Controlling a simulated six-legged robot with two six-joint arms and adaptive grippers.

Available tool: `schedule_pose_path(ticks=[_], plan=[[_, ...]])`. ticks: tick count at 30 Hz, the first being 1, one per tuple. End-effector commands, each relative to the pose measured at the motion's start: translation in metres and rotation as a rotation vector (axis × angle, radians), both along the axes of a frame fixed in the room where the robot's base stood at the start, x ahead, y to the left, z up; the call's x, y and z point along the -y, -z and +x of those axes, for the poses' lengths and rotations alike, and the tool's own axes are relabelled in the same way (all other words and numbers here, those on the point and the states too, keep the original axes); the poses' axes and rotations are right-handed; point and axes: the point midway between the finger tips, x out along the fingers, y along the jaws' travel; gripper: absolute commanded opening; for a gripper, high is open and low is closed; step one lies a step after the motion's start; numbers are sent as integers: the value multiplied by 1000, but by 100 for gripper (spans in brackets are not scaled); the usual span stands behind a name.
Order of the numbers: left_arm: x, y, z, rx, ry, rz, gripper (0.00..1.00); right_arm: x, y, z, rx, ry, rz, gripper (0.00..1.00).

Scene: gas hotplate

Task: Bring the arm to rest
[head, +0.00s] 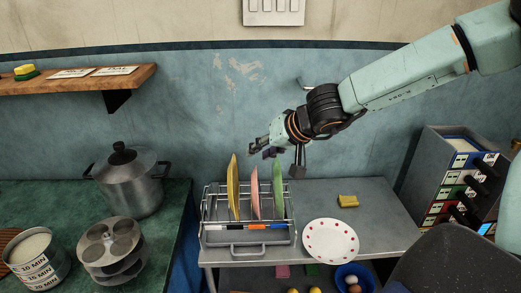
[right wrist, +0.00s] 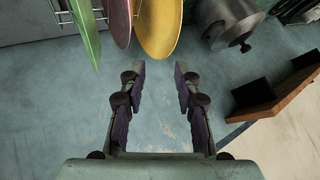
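My right arm (head: 405,82) reaches in from the upper right in the head view. My right gripper (head: 262,150) is above the dish rack, near the wall, pointing left. In the right wrist view its two fingers (right wrist: 160,88) are spread apart with nothing between them, so it is open and empty. The yellow plate (head: 233,188), pink plate (head: 255,192) and green plate (head: 277,188) stand upright in the wire dish rack (head: 249,240) below it. The plates also show at the top of the right wrist view, apart from the fingers. My left gripper is not in view.
A white plate with red dots (head: 330,241) and a yellow sponge (head: 347,201) lie on the grey table (head: 378,222). A drawer unit (head: 448,180) stands at the right. A lidded pot (head: 128,182) is on the green counter at left, below a wooden shelf (head: 75,82).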

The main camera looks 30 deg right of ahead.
Motion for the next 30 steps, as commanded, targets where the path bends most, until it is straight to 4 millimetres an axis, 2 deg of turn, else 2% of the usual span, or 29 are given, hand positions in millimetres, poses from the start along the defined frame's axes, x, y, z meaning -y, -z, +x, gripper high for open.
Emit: schedule_pose_path(ticks=[8, 11, 13, 18, 20, 24, 27, 30], plan=[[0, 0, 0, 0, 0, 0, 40, 0, 1, -1, -5, 0, -3, 32], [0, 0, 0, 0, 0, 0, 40, -3, 20, -10, -54, -2, -37, 32], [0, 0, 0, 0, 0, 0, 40, -6, 46, -24, -121, -3, -84, 32], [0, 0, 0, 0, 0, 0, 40, -15, 119, -72, -292, -17, -223, 32], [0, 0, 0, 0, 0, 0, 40, -19, 142, -91, -343, -29, -268, 32], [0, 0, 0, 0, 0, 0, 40, -33, 193, -144, -449, -82, -358, 32], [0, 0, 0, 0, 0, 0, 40, -48, 224, -185, -513, -134, -393, 32], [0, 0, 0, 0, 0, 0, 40, -63, 247, -222, -562, -184, -400, 32]])
